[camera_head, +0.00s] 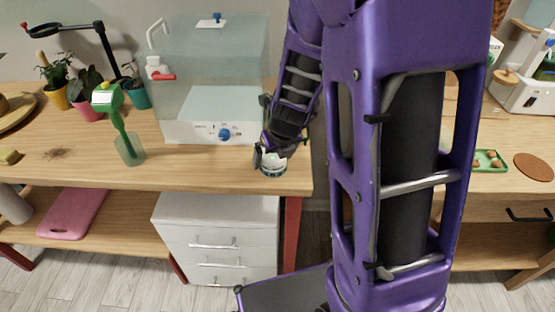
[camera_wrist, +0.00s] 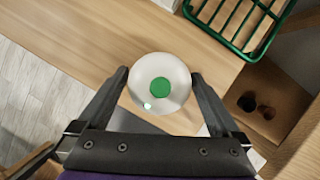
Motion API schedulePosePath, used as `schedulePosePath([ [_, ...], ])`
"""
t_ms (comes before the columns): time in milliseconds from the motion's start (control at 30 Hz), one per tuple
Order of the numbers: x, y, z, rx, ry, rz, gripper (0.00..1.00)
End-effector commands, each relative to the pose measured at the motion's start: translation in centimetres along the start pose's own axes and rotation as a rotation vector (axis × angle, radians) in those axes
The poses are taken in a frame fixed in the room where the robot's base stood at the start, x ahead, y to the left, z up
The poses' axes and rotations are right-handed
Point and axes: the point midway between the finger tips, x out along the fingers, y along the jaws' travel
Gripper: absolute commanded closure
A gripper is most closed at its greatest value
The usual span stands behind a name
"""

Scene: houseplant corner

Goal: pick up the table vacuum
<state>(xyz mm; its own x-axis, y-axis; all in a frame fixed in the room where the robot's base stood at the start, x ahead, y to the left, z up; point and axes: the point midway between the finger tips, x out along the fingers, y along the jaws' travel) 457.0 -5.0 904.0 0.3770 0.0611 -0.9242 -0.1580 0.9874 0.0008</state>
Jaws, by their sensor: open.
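The table vacuum (camera_wrist: 176,97), a round white body with a green disc on top, stands on the wooden table near its front right corner. In the head view only its lower white and dark green side (camera_head: 273,170) shows, with my gripper (camera_head: 264,152) covering the top. In the wrist view my gripper (camera_wrist: 160,78) is open, with one finger on each side of the vacuum. I cannot tell whether either finger touches it.
A clear box with a white base and blue knob (camera_head: 210,131) stands just left of my gripper. A green tool in a glass (camera_head: 130,150) is farther left. A green wire rack (camera_wrist: 238,22) appears in the wrist view. The table's front edge is close.

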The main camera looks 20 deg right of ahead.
Motion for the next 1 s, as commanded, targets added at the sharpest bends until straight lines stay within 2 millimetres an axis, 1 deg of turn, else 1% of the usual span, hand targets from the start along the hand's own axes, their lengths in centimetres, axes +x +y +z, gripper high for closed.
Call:
schedulePosePath([
  [33,0.44,0.22,-0.21,-0.002,0.0,0.0,0.0],
  [100,0.59,0.39,-0.28,-0.001,0.0,0.0,0.0],
  [400,0.61,0.48,-0.3,0.001,-0.001,-0.001,0.0],
  [467,0.61,0.48,-0.3,0.001,-0.001,-0.001,0.09],
  [500,0.61,0.48,-0.3,0.001,-0.001,-0.001,0.16],
  [867,0.61,0.46,-0.31,0.001,0.0,-0.001,0.81],
  [900,0.59,0.46,-0.27,0.001,-0.001,-0.001,0.85],
  [1000,0.59,0.45,-0.27,0.001,-0.001,-0.001,0.85],
])
